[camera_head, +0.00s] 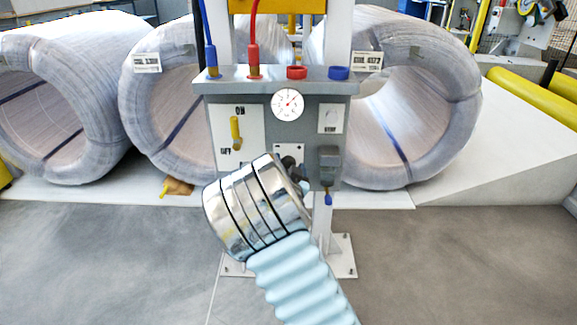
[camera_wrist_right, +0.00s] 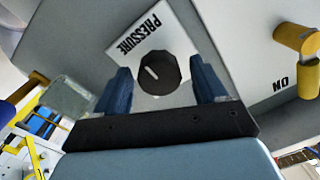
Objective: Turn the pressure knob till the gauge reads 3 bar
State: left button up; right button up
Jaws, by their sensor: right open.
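The grey control panel (camera_head: 270,82) stands ahead with a round white pressure gauge (camera_head: 287,104). Its needle points to the upper right; the figures are too small to read. The black pressure knob (camera_wrist_right: 158,73) sits on a white plate marked PRESSURE, with a white pointer line on its face. My right gripper (camera_wrist_right: 160,64) is open, its two blue fingers on either side of the knob, with a visible gap to each. In the head view my right gripper (camera_head: 294,172) is in front of the plate (camera_head: 288,149), and my wrist hides the knob. My left gripper is not in view.
A yellow ON/OFF lever (camera_head: 236,132) sits left of the gauge, also close by in the wrist view (camera_wrist_right: 297,40). A switch plate (camera_head: 330,118) and a grey box (camera_head: 328,160) are at right. Hoses enter above. Large wrapped coils (camera_head: 425,105) stand behind.

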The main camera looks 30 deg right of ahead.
jog(key=shift+w+d, duration=0.2)
jog(key=shift+w, duration=0.2)
jog(key=shift+c, duration=0.4)
jog(key=c, duration=0.9)
jog(key=shift+c, duration=0.2)
jog(key=shift+n, duration=0.4)
jog(key=n+p, duration=0.1)
jog(key=n, duration=0.3)
jog(key=shift+a+n+p, duration=0.1)
jog(key=shift+n+p, duration=0.45)
jog(key=shift+n, duration=1.45)
